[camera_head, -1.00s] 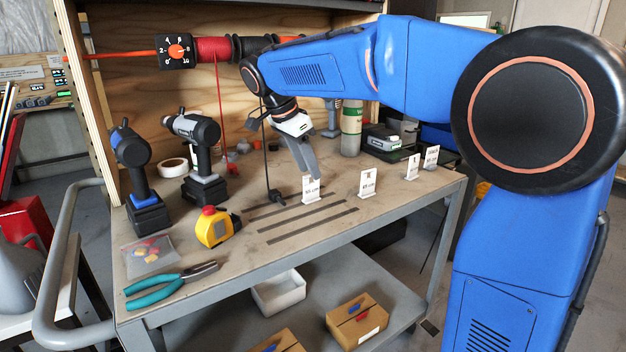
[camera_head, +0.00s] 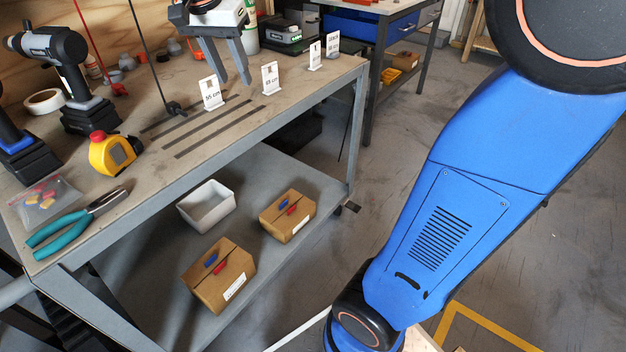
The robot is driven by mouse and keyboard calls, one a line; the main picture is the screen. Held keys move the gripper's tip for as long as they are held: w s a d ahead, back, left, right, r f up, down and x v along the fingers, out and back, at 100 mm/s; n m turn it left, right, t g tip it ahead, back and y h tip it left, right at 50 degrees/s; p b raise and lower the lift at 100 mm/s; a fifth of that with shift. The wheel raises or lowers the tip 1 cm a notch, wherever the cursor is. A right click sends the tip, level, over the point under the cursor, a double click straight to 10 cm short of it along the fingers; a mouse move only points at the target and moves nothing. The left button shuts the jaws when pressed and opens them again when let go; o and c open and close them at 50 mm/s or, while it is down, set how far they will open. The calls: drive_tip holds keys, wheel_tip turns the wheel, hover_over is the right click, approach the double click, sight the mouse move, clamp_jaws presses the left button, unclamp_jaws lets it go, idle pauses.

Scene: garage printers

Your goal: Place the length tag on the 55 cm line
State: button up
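My gripper (camera_head: 229,82) is at the top of the view with its two grey fingers pointing down and spread apart, nothing visible between them. Its left finger is close to a white standing tag (camera_head: 211,93) that seems to read 55 cm; I cannot tell if they touch. A second white tag (camera_head: 270,78), its number hard to read, stands to the right. Two more tags, one (camera_head: 315,55) and another (camera_head: 332,45), stand farther right, unreadable. Three dark parallel lines (camera_head: 206,131) run across the bench top, and the 55 cm tag stands around their far ends.
A black cord ends in a dark weight (camera_head: 174,108) left of the lines. A yellow tape measure (camera_head: 113,152), teal pliers (camera_head: 75,222) and a drill (camera_head: 70,75) are on the left. The lower shelf holds a white bin (camera_head: 207,205) and cardboard boxes (camera_head: 218,275).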

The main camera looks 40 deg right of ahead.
drive_tip(key=s+d+f+n+t+y, duration=0.1)
drive_tip(key=s+d+f+n, duration=0.1)
drive_tip(key=s+f, duration=0.4)
drive_tip(key=s+d+f+n+t+y, duration=0.1)
drive_tip(key=s+f+n, duration=0.3)
drive_tip(key=s, duration=0.5)
drive_tip(key=s+d+f+n, duration=0.2)
drive_tip(key=s+f+n, duration=0.2)
drive_tip(key=s+f, duration=0.4)
drive_tip(key=shift+d+t+y, duration=0.3)
drive_tip(key=shift+t+y, duration=0.1)
